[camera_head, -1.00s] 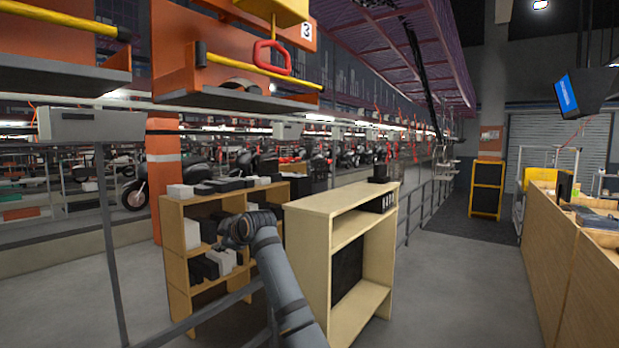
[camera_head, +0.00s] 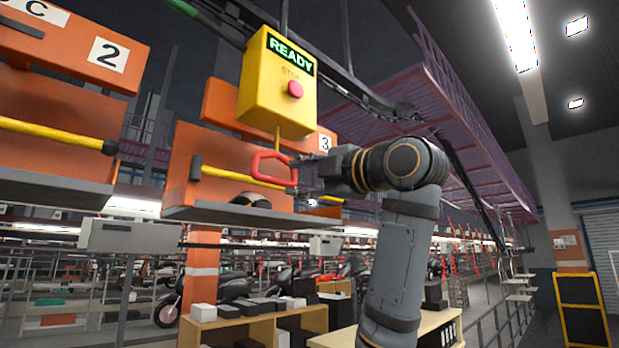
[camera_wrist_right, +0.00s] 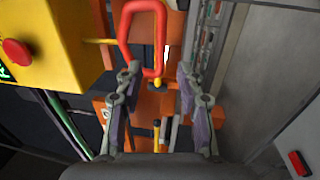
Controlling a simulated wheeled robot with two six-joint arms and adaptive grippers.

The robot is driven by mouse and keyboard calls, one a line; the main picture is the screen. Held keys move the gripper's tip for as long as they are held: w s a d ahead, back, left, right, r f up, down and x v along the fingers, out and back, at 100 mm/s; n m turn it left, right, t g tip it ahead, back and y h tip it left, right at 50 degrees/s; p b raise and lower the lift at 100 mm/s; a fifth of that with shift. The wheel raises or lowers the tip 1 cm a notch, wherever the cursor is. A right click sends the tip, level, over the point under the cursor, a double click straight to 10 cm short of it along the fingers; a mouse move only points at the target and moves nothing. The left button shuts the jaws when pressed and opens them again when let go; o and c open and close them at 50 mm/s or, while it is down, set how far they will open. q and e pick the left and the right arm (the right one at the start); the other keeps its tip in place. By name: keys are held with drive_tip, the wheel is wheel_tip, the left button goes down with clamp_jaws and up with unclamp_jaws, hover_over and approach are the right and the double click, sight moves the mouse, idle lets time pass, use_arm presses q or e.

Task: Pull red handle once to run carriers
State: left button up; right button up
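The red handle (camera_head: 256,166) is a loop hanging on a yellow rod under a yellow control box (camera_head: 262,85), which shows a green READY sign and a red STOP button (camera_head: 295,89). My right gripper (camera_head: 308,172) is just to the right of the handle. In the right wrist view, its two fingers (camera_wrist_right: 158,88) are spread apart, and the handle (camera_wrist_right: 161,38) shows ahead with its lower end near the left fingertip. I cannot tell whether they touch. Orange carriers numbered 2 (camera_head: 85,110) and 3 (camera_head: 190,145) hang behind. My left gripper is not in view.
The wooden shelf (camera_head: 262,326) with boxes and the pale cabinet (camera_head: 437,322) stand below my right arm. The conveyor track (camera_head: 350,88) runs overhead behind the box. A black panel with a yellow frame (camera_head: 583,312) stands at the right.

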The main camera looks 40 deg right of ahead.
sight(277, 181)
drive_tip(key=w+p, duration=0.1)
drive_tip(key=w, duration=0.1)
drive_tip(key=w+r+p, duration=0.1)
drive_tip(key=w, duration=0.2)
drive_tip(key=w+p, duration=0.1)
drive_tip(key=w, duration=0.2)
drive_tip(key=shift+d+r+p, duration=0.15)
drive_tip(key=shift+p, duration=0.15)
drive_tip(key=shift+w, duration=0.2)
drive_tip(key=shift+a, duration=0.2)
drive_tip(key=shift+s, duration=0.1)
drive_tip(key=shift+c, duration=0.4)
drive_tip(key=shift+d, duration=0.1)
clamp_jaws()
